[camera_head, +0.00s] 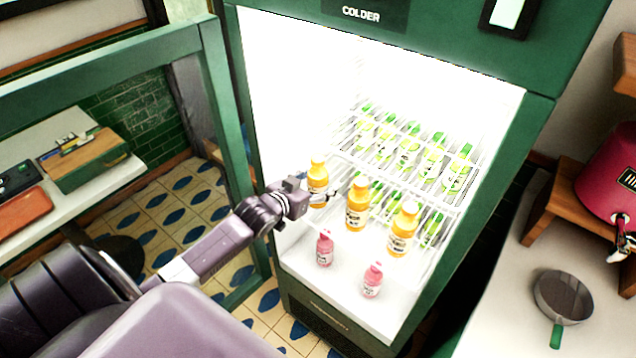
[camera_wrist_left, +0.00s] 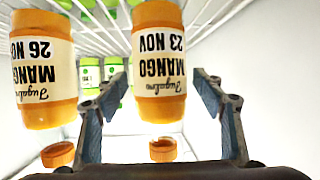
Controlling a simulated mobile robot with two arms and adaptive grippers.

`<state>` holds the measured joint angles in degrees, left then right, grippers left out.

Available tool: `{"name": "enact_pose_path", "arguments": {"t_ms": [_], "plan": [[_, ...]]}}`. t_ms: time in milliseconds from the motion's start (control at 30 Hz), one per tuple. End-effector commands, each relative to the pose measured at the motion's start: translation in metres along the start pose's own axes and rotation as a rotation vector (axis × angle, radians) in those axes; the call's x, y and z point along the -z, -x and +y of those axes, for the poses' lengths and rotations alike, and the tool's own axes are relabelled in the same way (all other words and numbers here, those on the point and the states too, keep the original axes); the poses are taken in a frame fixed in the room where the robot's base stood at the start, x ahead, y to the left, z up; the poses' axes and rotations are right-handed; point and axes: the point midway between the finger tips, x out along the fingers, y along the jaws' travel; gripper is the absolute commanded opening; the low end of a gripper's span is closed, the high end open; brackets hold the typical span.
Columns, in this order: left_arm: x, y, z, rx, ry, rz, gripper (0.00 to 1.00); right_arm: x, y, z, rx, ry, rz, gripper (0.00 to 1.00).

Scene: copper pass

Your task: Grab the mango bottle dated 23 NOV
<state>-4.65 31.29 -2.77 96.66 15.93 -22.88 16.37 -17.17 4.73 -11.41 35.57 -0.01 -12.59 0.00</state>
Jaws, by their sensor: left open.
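The mango bottle dated 23 NOV (camera_wrist_left: 160,75) is orange with a white label, and appears upside down in the left wrist view. It is framed between the open fingers of my left gripper (camera_wrist_left: 161,90), with no visible contact. In the head view, my left gripper (camera_head: 303,194) is at the leftmost orange bottle (camera_head: 317,182), which appears to be the same bottle. A second mango bottle, labelled 26 NO with the rest cut off (camera_wrist_left: 42,70), stands to the left in the wrist view. My right gripper is not in view.
The open green fridge (camera_head: 232,90) has wire shelves with several green bottles (camera_head: 432,160) behind. Two more orange bottles (camera_head: 357,205) (camera_head: 402,230) stand to the right. Two pink bottles (camera_head: 325,248) (camera_head: 372,281) stand lower in front. A counter with a pan (camera_head: 563,297) is at right.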

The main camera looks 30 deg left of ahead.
Motion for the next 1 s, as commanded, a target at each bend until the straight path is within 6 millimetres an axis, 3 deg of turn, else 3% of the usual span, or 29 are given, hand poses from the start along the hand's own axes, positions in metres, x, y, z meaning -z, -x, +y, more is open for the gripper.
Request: {"name": "enact_pose_path", "arguments": {"t_ms": [233,767,1000], "plan": [[-0.0008,-0.0007,0.0,0.0,0.0,-0.001,0.62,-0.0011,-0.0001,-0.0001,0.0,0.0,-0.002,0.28],[-0.0008,-0.0005,0.0,0.0,0.0,-0.001,0.03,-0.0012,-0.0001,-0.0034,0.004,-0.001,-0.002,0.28],[0.0029,0.0,-0.0001,0.0,0.0,0.004,0.03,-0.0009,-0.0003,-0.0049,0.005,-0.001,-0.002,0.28]]}}
